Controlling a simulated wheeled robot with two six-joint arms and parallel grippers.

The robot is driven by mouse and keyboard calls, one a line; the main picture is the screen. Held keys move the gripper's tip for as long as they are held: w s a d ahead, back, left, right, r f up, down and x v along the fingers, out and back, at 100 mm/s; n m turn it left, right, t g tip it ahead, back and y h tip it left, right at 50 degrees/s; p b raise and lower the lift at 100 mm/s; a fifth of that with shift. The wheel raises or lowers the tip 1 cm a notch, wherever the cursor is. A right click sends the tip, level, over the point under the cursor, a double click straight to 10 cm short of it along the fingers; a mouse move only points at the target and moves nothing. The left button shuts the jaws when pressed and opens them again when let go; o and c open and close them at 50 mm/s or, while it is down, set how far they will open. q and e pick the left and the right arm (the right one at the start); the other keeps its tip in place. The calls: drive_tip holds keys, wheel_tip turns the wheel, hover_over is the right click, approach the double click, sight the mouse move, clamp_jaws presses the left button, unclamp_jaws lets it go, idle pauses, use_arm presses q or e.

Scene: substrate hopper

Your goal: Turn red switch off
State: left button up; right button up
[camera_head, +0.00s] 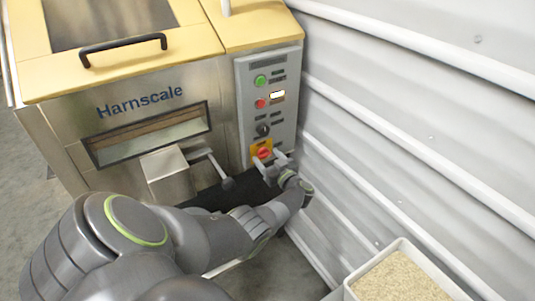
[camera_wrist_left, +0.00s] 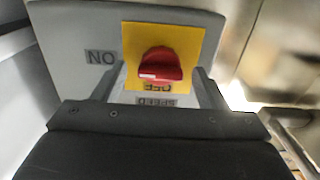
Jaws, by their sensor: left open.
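The red switch (camera_head: 264,153) is a red rotary knob on a yellow plate, low on the grey control panel of the Harnscale machine. In the left wrist view the red switch (camera_wrist_left: 160,65) shows close up, its handle lying roughly level with a white mark towards the left. An ON label (camera_wrist_left: 101,57) is left of the plate and an OFF label (camera_wrist_left: 157,87) is just below the knob, both upside down. My left gripper (camera_head: 269,164) is open at the switch, with one finger on each side of the knob; contact cannot be told. My right gripper is out of view.
The control panel (camera_head: 283,72) also has a green button (camera_head: 260,80), a red button (camera_head: 260,103) and a black knob (camera_head: 263,130). A corrugated wall (camera_head: 420,90) stands close on the right. A bin of granules (camera_head: 352,290) is at the lower right.

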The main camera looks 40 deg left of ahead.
use_arm(q)
drive_tip(key=shift+a, duration=0.3)
drive_tip(key=c, duration=1)
